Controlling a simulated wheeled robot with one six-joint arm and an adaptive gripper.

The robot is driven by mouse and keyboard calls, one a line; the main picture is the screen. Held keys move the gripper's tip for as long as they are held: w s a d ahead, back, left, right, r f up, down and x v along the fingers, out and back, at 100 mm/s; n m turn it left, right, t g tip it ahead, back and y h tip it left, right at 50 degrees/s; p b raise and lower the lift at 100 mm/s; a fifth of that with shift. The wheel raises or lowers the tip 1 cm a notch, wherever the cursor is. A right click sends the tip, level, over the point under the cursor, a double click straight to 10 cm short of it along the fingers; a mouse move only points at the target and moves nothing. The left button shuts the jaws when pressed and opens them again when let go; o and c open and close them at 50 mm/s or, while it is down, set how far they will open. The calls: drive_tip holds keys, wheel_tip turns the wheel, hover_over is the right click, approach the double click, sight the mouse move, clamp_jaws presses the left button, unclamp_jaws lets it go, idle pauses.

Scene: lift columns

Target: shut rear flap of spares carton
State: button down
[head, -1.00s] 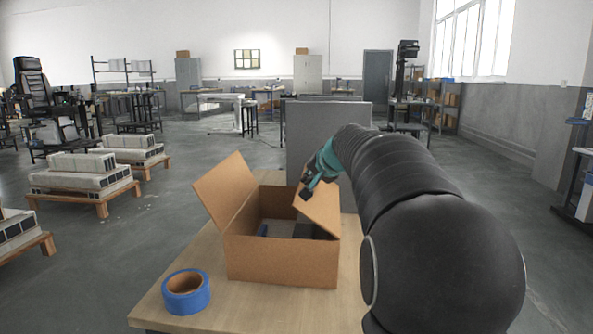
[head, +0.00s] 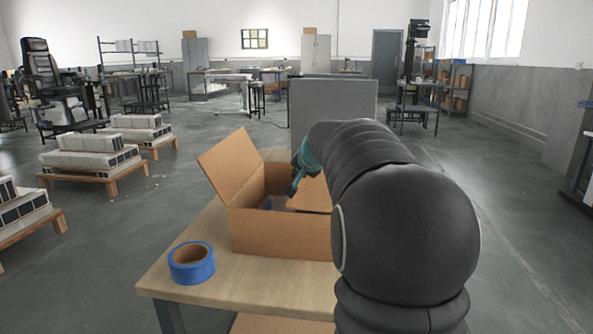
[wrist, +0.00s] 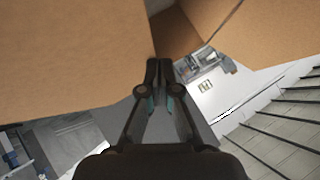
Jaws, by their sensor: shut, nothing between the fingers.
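The open cardboard spares carton (head: 280,233) stands on a wooden table in the head view. Its left flap (head: 226,166) stands up and leans outward to the left. Its right flap (head: 314,195) slopes inward over the right part of the opening, partly hidden by my arm. I cannot clearly make out the rear flap in the head view. My gripper (head: 294,188) is shut and empty, tilted down over the carton's opening beside the right flap. In the wrist view my shut fingertips (wrist: 160,66) are close to large cardboard panels (wrist: 70,55); I cannot tell whether they touch.
A roll of blue tape (head: 191,263) lies on the table (head: 240,288) left of the carton, near the front edge. A grey panel (head: 335,105) stands behind the table. Pallets with blocks (head: 90,165) stand on the floor at left. The floor at right is open.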

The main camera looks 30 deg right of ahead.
drive_tip(key=shift+a+f, duration=0.1)
drive_tip(key=shift+f, duration=0.45)
idle(0.4)
drive_tip(key=shift+w+r+p, duration=0.1)
drive_tip(key=shift+r+p, duration=0.5)
drive_tip(key=shift+r, duration=0.45)
wheel_tip(320, 180, up, 4)
drive_tip(key=p, duration=0.3)
drive_tip(key=shift+a+f, duration=0.1)
drive_tip(key=s+a+r, duration=0.4)
drive_tip(key=s+r, duration=0.1)
drive_tip(key=r, duration=0.1)
drive_tip(key=shift+s+r, duration=0.35)
drive_tip(key=shift+a, duration=0.1)
